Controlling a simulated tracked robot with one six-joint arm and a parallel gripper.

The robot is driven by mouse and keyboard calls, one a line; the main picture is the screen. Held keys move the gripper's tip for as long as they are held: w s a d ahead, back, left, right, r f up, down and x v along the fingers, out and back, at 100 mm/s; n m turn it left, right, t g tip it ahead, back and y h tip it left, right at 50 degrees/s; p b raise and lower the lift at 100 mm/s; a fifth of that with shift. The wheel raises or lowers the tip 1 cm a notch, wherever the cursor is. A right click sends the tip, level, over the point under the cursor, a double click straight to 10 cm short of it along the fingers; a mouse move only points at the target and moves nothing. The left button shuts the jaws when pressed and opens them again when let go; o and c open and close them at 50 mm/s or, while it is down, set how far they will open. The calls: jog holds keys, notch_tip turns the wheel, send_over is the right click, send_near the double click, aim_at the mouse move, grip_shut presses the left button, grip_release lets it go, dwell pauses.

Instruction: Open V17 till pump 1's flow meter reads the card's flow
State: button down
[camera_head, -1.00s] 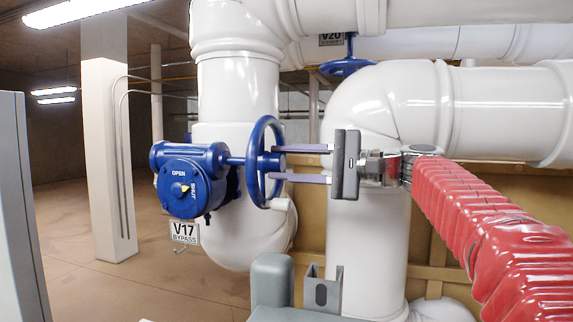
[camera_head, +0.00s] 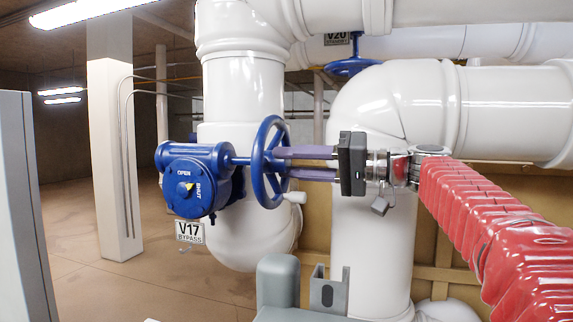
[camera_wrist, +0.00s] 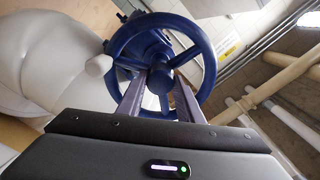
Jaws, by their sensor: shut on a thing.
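V17 has a blue gearbox (camera_head: 190,180) marked OPEN and SHUT, with a yellow pointer (camera_head: 187,186) on its face and a V17 BYPASS tag (camera_head: 190,232) below. Its blue handwheel (camera_head: 257,172) stands to the right, with a white knob (camera_head: 296,197) low on the rim's right side. My gripper (camera_head: 279,163) is shut on the handwheel near its centre, one finger above the other. In the wrist view the two fingers (camera_wrist: 160,92) reach inside the rim to the hub (camera_wrist: 161,78); their exact contact is unclear. The flow meter and card are not in view.
Large white pipes (camera_head: 243,85) stand behind and beside the handwheel. Another blue handwheel (camera_head: 350,67), by the V20 tag (camera_head: 337,38), sits higher behind. A grey panel (camera_head: 20,210) borders the left. The floor (camera_head: 85,270) on the left is clear around a pillar (camera_head: 115,160).

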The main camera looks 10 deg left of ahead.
jog(key=shift+w+d+f+n, duration=0.1)
jog(key=shift+f+n, duration=0.3)
jog(key=shift+n, duration=0.8)
jog(key=c, duration=1.6)
grip_release()
jog(key=o, duration=0.3)
jog(key=shift+r, duration=0.1)
jog(key=shift+o, duration=0.2)
jog(key=shift+r, duration=0.1)
